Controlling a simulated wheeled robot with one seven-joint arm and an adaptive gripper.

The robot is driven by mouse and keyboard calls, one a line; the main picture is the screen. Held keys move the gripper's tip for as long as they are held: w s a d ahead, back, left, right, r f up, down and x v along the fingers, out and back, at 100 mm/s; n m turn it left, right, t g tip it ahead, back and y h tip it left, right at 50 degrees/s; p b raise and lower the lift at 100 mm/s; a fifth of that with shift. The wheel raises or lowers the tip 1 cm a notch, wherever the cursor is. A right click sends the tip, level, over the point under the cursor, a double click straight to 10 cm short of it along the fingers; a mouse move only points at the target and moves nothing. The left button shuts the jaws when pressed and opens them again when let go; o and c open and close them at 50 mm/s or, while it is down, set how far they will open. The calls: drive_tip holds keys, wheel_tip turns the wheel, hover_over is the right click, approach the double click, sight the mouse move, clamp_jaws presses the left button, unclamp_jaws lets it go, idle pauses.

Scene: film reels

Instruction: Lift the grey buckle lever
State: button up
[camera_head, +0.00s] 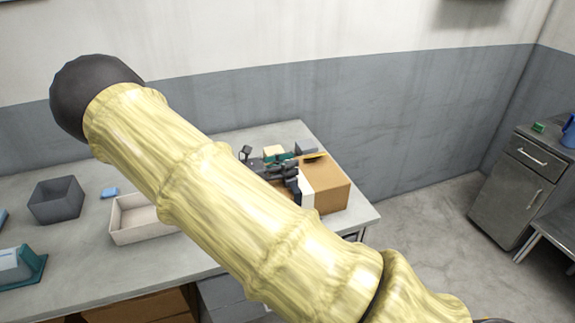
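My own pale yellow arm crosses the view from lower right to a dark joint at upper left and hides much of the table. Just past its edge, dark jointed parts that look like my gripper (272,165) show beside a tan box (327,185) near the table's right end. I cannot tell whether its fingers are open or shut, or whether they touch anything. I cannot make out the grey buckle lever; it may be among the small dark and grey parts by the box or hidden behind the arm.
The grey table (80,260) holds a dark grey bin (56,201), a pale tray (140,220), a small blue block (109,193) and a teal device (20,268). A metal cabinet (513,190) stands at right. Floor between table and cabinet is clear.

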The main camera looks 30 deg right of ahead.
drive_tip(key=shift+a, duration=0.1)
drive_tip(key=v, duration=1.1)
drive_tip(key=shift+w+a, duration=0.2)
drive_tip(key=shift+a, duration=0.2)
